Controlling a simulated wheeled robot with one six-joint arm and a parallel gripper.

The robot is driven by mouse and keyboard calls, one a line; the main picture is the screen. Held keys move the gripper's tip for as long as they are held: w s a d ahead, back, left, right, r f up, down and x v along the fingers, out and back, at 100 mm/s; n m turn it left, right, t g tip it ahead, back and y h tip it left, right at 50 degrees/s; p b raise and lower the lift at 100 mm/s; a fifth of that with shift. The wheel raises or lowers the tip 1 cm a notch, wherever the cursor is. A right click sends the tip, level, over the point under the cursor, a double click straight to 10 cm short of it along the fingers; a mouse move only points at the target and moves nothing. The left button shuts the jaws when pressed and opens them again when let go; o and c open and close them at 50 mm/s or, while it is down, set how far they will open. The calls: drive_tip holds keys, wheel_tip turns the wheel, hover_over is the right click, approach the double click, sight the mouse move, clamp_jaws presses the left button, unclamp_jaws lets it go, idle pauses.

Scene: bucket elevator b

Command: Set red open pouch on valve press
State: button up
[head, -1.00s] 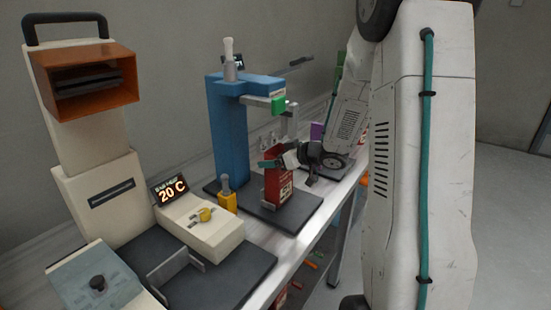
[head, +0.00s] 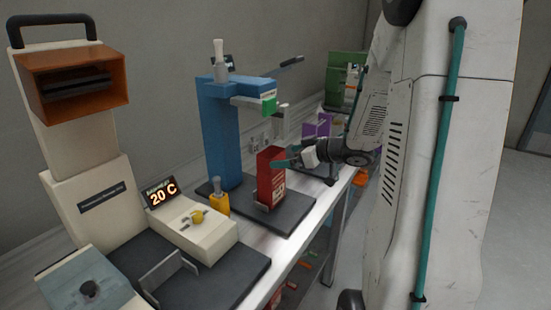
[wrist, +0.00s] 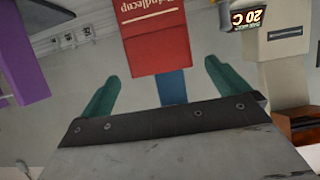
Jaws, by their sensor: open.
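The red open pouch (head: 269,180) stands upright on the dark base plate of the blue valve press (head: 221,135), in front of its column and below its head. A small metal bracket is at the pouch's foot. My gripper (head: 288,162) is open and empty, just right of the pouch at its upper half. In the wrist view, which looks upside down, the pouch (wrist: 153,35) lies ahead of the two spread teal fingers (wrist: 162,72), with a gap on each side. Whether a fingertip touches it cannot be told.
A cream machine with an orange hood (head: 75,92) and a 20 C display (head: 162,193) stands at the left. A yellow block (head: 219,203) is beside the press base. Purple (head: 316,130) and green (head: 345,75) equipment stands further along the bench. The floor at right is open.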

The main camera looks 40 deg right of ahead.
drive_tip(key=s+a+r+m+g+h, duration=0.15)
drive_tip(key=s+r+m+h, duration=0.25)
drive_tip(key=r+h, duration=0.5)
drive_tip(key=s+a+f+g+y, duration=0.1)
drive_tip(key=s+a+g, duration=0.4)
drive_tip(key=s+a, duration=0.5)
drive_tip(key=s+a+f+g+y, duration=0.1)
drive_tip(key=s+a+g+y, duration=0.2)
drive_tip(key=s+a, duration=0.7)
drive_tip(key=s+g, duration=0.2)
drive_tip(key=s, duration=0.1)
drive_tip(key=shift+s+a+f, duration=0.2)
drive_tip(key=shift+s+f, duration=0.05)
